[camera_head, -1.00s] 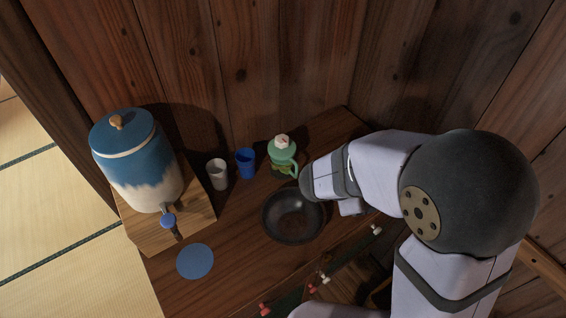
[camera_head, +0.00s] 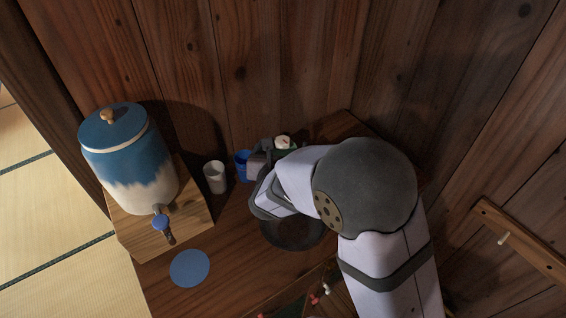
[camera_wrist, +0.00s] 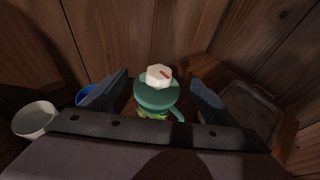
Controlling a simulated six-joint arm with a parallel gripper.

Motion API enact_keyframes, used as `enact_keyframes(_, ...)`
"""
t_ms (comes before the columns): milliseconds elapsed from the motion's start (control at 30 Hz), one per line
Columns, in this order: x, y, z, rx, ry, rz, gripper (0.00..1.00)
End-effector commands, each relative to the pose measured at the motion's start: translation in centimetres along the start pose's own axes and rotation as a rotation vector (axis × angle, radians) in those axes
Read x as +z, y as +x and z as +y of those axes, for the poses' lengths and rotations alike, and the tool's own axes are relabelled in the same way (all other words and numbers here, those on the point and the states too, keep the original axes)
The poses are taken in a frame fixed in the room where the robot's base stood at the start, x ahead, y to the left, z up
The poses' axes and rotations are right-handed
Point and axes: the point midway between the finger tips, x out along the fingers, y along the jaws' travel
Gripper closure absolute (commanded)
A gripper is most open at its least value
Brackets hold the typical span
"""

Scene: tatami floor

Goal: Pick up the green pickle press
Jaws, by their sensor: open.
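The green pickle press (camera_wrist: 156,97) has a white knob on its lid and a handle on its right side. It stands upright in the wrist view, between the two fingers of my gripper (camera_wrist: 158,92). The fingers are open, one to each side of it, with gaps showing, and its lower part is hidden behind the gripper body. In the head view my arm covers most of the press, and mainly its white knob (camera_head: 283,142) shows.
A blue cup (camera_head: 242,166) stands close left of the press, near the left finger. A white cup (camera_head: 215,178) is farther left. A dark bowl (camera_head: 291,240) lies under my arm. A blue-and-white dispenser (camera_head: 130,165) stands on a wooden stand at left, with a blue coaster (camera_head: 190,268) in front.

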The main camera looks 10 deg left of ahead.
Motion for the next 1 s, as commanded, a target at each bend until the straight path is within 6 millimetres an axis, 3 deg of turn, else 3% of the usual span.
enact_keyframes(533, 0.0, 2.6, 0.0, -0.002, 0.003, 0.002, 0.18)
enact_keyframes(1000, -0.1, 6.9, 0.2, -0.002, 0.004, 0.001, 0.18)
